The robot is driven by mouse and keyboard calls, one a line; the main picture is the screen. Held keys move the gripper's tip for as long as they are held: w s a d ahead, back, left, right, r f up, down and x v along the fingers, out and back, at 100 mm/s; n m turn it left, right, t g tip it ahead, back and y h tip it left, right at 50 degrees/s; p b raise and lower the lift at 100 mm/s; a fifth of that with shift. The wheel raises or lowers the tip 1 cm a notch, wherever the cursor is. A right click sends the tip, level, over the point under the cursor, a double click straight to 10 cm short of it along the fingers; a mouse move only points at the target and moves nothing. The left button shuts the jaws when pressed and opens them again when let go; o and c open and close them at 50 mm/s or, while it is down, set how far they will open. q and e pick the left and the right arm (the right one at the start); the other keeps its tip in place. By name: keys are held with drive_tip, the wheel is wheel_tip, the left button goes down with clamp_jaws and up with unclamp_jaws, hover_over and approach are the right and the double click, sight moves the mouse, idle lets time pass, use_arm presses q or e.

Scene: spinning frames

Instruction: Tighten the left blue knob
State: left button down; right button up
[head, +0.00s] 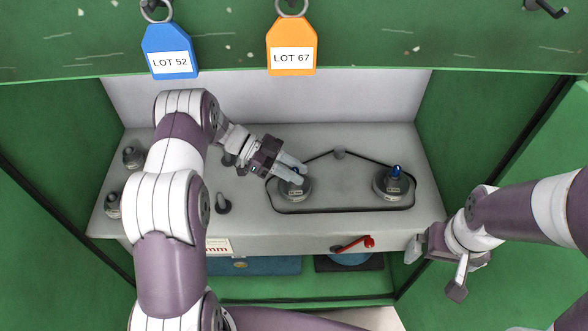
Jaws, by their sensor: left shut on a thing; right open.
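The left blue knob (295,170) sits on top of the left grey spindle (295,188), mostly hidden by my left gripper's fingers. My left gripper (296,173) reaches in from the left and is shut on this knob. The right blue knob (396,171) stands upright on the right grey spindle (393,187), with nothing touching it. My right gripper (412,250) is open and empty, low at the right, in front of the machine's right front corner and apart from both knobs.
A dark belt (345,211) loops around both spindles and a rear post (339,154). Several dark pegs stand on the grey machine top (250,220) at the left. A red-handled lever (356,243) is on the front. Blue (170,52) and orange tags (291,46) hang above.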

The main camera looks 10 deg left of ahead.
use_arm(q)
drive_tip(key=m+g, duration=0.1)
drive_tip(key=m+g+b, duration=0.1)
drive_tip(key=g, duration=0.1)
drive_tip(key=shift+f+m, duration=0.2)
drive_tip(key=shift+m, duration=0.1)
drive_tip(key=shift+r+m+g+y+b, duration=0.1)
drive_tip(key=shift+m+g+y+b, duration=0.6)
drive_tip(key=shift+m+g+b, duration=0.35)
drive_tip(key=shift+r+m+g, duration=0.1)
drive_tip(key=shift+m+g, duration=0.15)
drive_tip(key=shift+g, duration=0.1)
drive_tip(key=c, duration=1)
unclamp_jaws()
drive_tip(key=shift+d, duration=0.1)
